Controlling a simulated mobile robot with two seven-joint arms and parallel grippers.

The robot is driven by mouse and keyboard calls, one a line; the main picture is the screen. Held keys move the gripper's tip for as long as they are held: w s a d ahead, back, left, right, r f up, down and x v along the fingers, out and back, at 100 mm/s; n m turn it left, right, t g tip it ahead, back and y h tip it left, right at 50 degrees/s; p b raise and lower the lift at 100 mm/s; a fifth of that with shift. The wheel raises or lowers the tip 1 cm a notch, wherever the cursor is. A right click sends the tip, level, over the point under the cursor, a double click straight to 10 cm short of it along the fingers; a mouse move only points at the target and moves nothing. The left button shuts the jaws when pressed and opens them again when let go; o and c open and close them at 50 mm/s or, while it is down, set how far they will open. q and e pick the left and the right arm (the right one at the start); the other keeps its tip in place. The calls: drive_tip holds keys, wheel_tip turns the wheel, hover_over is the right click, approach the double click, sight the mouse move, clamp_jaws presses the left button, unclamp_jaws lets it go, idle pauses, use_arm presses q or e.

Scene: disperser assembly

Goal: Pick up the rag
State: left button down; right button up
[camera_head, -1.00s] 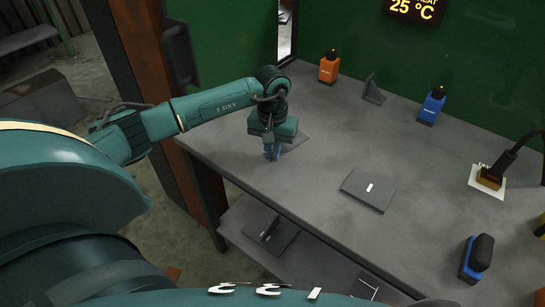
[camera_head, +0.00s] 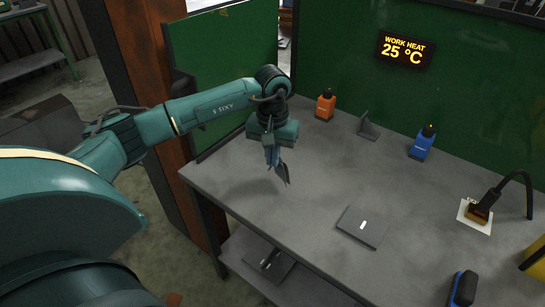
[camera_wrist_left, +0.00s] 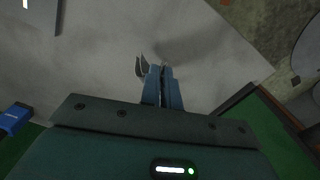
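The rag (camera_head: 283,173) is a small grey piece hanging from my left gripper (camera_head: 272,160), above the left part of the workbench. The blue fingers of my left gripper are close together on it. In the left wrist view the same fingers (camera_wrist_left: 162,76) lie side by side, and a grey folded bit of the rag (camera_wrist_left: 141,66) sticks out beside their tips. Most of the rag is hidden behind the fingers there. My right gripper is in neither view.
The grey workbench (camera_head: 270,215) is bare under the gripper. A flat grey plate (camera_head: 362,226) lies at its front. An orange bottle (camera_head: 325,105), a grey stand (camera_head: 368,127) and a blue bottle (camera_head: 422,143) stand along the back. A dark-topped blue object (camera_head: 463,289) is at front right.

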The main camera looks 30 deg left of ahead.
use_arm(q)
wheel_tip(320, 180, up, 9)
drive_tip(key=p, duration=0.5)
